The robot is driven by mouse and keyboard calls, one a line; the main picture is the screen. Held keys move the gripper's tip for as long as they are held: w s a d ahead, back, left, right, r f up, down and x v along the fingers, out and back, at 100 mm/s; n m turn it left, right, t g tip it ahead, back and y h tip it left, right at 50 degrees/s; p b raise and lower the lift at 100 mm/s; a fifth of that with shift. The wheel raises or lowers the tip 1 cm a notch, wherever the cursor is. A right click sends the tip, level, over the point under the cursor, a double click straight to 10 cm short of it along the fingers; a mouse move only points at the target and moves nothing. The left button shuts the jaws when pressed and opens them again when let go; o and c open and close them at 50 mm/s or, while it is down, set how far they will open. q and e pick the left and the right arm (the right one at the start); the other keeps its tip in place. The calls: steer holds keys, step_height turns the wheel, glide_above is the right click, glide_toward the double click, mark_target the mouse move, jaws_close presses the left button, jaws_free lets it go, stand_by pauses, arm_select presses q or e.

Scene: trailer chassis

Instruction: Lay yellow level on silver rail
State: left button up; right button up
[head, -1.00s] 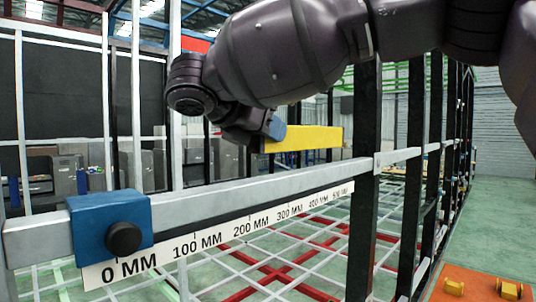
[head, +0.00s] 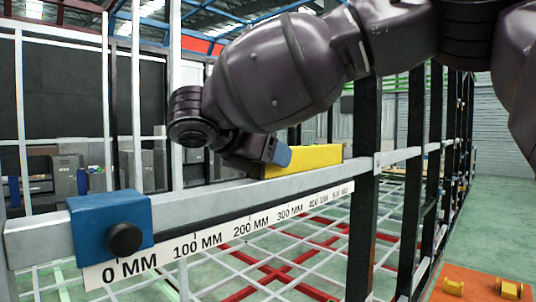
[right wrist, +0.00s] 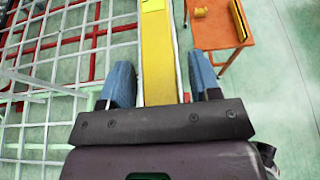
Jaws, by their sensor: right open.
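The yellow level (head: 315,158) lies lengthwise along the top of the silver rail (head: 200,203), near its right part, and appears to rest on it. My right gripper (head: 270,152) is at the level's near end. In the right wrist view the blue fingers of my right gripper (right wrist: 160,82) are open, one on each side of the yellow level (right wrist: 157,55), with gaps to it. A strip of the silver rail (right wrist: 181,45) shows along the level's right side. My left gripper is not in view.
A blue block with a black knob (head: 112,228) sits on the rail's left end, above a white millimetre scale (head: 220,235). Black upright posts (head: 364,210) stand at the right. An orange table (head: 480,284) with small yellow parts stands at the lower right.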

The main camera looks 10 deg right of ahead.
steer(key=b+v, duration=0.1)
steer(key=v, duration=1.1)
stand_by(0.4)
